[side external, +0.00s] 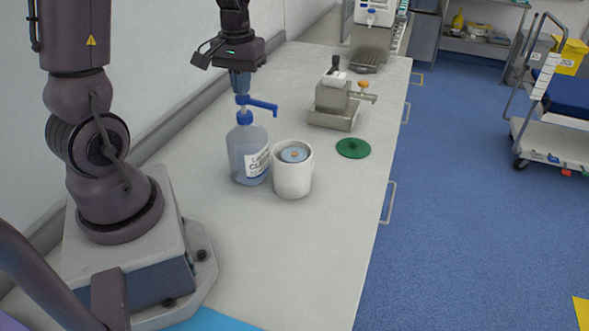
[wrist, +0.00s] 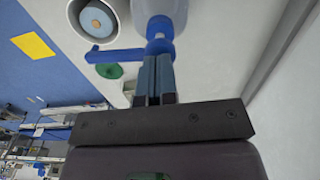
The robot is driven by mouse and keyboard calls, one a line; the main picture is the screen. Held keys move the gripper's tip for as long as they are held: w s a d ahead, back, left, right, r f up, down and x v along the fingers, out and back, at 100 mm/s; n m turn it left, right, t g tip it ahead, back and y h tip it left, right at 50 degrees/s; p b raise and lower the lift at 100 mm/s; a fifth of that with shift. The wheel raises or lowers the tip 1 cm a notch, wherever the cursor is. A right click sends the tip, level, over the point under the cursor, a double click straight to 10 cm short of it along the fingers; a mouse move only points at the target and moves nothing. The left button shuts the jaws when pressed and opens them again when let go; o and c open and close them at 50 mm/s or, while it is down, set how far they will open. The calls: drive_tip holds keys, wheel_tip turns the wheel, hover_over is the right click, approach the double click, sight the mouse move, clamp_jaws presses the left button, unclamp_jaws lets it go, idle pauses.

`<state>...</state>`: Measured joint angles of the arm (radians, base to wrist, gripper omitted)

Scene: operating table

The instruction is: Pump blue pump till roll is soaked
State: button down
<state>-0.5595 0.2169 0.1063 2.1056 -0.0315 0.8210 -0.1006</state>
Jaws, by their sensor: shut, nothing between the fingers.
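A clear bottle (side external: 246,152) of bluish liquid with a white label stands upright on the counter. Its blue pump (side external: 262,104) has a spout pointing right, over the side of a white canister (side external: 293,180). The blue pump also shows in the wrist view (wrist: 115,55). Inside the open canister is a blue roll (side external: 294,154) with a small orange-brown centre; it also shows in the wrist view (wrist: 97,20). My gripper (side external: 241,94) points down right above the pump head, its fingers closed together and empty. In the wrist view the fingertips (wrist: 157,58) are at the pump head; whether they touch cannot be told.
A green round lid (side external: 353,148) lies flat on the counter right of the canister. A metal device with an orange knob (side external: 335,105) stands behind it. The counter (side external: 290,250) in front is clear. A trolley (side external: 560,120) stands on the floor at right.

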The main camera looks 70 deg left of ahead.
drive_tip(key=shift+f, duration=1.45)
drive_tip(key=shift+r, duration=3.3)
wheel_tip(320, 180, up, 4)
drive_tip(key=shift+f, duration=3.05)
drive_tip(key=shift+f, duration=0.1)
